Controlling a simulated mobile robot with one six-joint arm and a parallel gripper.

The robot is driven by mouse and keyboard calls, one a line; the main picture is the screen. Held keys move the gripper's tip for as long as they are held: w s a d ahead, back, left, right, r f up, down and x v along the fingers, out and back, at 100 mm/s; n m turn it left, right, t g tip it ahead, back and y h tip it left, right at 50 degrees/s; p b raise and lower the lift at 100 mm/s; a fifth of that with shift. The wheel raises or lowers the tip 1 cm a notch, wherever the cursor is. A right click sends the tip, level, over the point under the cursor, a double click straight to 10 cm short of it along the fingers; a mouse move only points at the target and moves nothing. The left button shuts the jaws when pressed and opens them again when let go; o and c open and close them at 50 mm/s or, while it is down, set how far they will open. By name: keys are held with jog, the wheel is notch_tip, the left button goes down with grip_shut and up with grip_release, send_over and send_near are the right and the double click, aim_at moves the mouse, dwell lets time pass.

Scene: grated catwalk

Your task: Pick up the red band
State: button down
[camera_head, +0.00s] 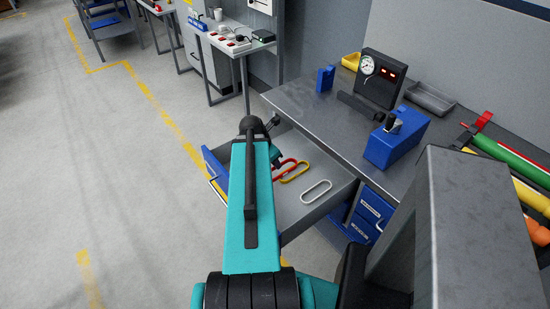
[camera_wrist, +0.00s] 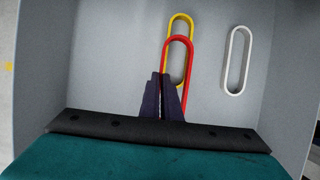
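The red band (camera_head: 286,163) is a long closed loop in the open drawer (camera_head: 327,213). It overlaps the yellow band (camera_head: 299,172), which also shows in the wrist view (camera_wrist: 181,18) behind the red one (camera_wrist: 190,62). My gripper (camera_wrist: 160,80) points down into the drawer, its dark fingers close together on the left long side of the red band. The right finger hides part of the loop. The gripper looks shut on that side. Whether the band is clear of the drawer floor I cannot tell. In the head view my arm mostly hides the gripper.
A white band (camera_wrist: 237,60) lies apart to the right in the drawer, whose walls surround my gripper. The workbench (camera_head: 316,110) above holds a blue box (camera_head: 394,140), a gauge unit (camera_head: 381,78) and a grey tray (camera_head: 431,98). The floor at left is clear.

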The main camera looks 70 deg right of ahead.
jog(key=shift+s+a+r+p, duration=0.3)
jog(key=shift+a+p, duration=0.3)
jog(key=shift+p, duration=2.75)
jog(key=shift+s+a+p, duration=0.1)
jog(key=shift+a+p, duration=0.15)
jog(key=shift+p, duration=0.75)
jog(key=shift+s+a+f+p, duration=0.1)
jog(key=shift+a+f+p, duration=0.1)
jog(key=shift+p, duration=0.3)
